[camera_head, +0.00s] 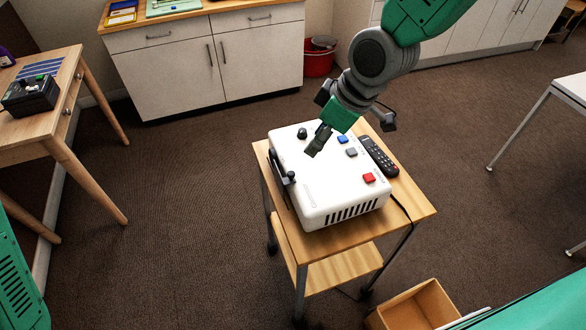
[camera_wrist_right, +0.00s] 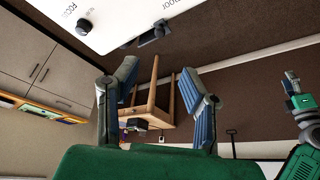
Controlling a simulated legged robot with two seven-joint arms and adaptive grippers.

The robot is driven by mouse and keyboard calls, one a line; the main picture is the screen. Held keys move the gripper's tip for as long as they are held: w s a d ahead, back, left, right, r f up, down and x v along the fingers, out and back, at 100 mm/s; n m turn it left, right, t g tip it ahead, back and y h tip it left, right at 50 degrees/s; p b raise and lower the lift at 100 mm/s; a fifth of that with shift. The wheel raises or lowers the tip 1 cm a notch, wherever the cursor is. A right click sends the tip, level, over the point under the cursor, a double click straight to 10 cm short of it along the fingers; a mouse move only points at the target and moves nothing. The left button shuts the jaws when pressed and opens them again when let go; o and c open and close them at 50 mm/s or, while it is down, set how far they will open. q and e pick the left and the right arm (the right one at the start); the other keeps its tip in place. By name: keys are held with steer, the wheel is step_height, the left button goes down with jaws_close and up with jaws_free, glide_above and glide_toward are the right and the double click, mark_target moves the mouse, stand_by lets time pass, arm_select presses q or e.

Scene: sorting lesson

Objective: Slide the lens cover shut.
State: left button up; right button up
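A white projector (camera_head: 325,185) sits on a small wooden cart. A black lens cover slider with an upright tab (camera_head: 289,178) runs along its left side; I cannot tell how far it is shut. In the right wrist view the projector (camera_wrist_right: 125,12) is upside down at the top, with the black slider tab (camera_wrist_right: 150,38) at its edge. My right gripper (camera_head: 315,148) is above the projector's top, near the focus knob and apart from the slider. In the wrist view its fingers (camera_wrist_right: 160,70) are spread and empty. My left gripper (camera_wrist_right: 291,84) shows only there, small at the right.
On the projector are a black focus knob (camera_head: 302,133) and blue, grey and red buttons (camera_head: 369,177). A remote (camera_head: 378,156) lies beside it on the cart (camera_head: 405,205). A cardboard box (camera_head: 420,307) stands on the floor in front. Floor left of the cart is clear.

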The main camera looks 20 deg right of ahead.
mark_target(292, 173)
steer(key=x, duration=1.3)
steer(key=shift+p, duration=0.3)
steer(key=shift+w+f, duration=0.15)
steer(key=shift+f, duration=0.3)
